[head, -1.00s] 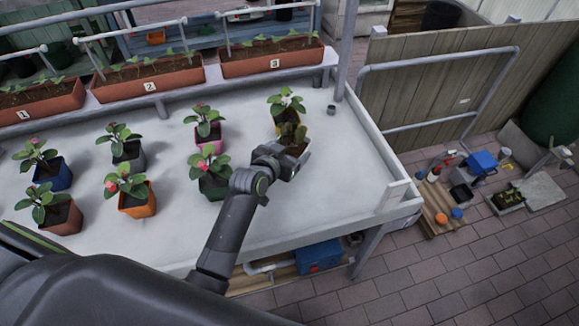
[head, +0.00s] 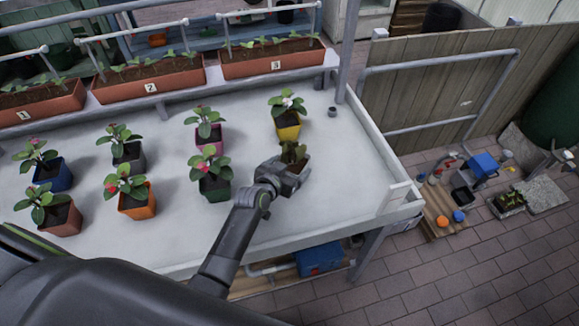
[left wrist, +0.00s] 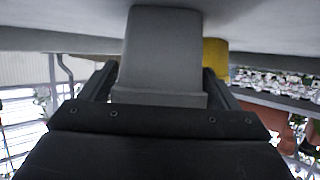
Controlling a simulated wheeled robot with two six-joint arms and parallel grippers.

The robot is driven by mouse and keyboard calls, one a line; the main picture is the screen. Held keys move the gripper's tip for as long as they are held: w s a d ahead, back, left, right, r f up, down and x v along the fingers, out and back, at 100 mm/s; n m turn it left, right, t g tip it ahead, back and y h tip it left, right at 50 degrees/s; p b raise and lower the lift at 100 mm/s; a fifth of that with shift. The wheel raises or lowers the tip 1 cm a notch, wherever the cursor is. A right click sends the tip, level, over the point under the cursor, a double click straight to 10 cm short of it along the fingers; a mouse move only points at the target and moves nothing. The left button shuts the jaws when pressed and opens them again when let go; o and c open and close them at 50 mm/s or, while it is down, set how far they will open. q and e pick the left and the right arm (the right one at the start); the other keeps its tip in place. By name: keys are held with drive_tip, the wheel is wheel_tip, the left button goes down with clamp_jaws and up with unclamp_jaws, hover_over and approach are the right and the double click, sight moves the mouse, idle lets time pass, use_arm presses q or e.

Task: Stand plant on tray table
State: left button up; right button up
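The white, rimmed tray table (head: 335,205) fills the middle of the head view. I cannot tell whether the pot's base touches the table. The gripper partly hides the pot in the head view. My right gripper is not in view.
A yellow-potted plant (head: 288,124) stands just behind the held plant; its pot also shows in the left wrist view (left wrist: 215,58). A green-potted plant (head: 213,185) and several others stand to the left. A small grey cup (head: 332,111) is at the back right.

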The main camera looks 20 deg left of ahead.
use_arm(q)
drive_tip(key=shift+o, duration=1.4)
drive_tip(key=shift+r, duration=0.1)
drive_tip(key=shift+s+r, duration=0.1)
drive_tip(key=v, duration=1.1)
drive_tip(key=shift+s+r, duration=0.25)
drive_tip(key=shift+s, duration=0.1)
drive_tip(key=shift+a, duration=0.1)
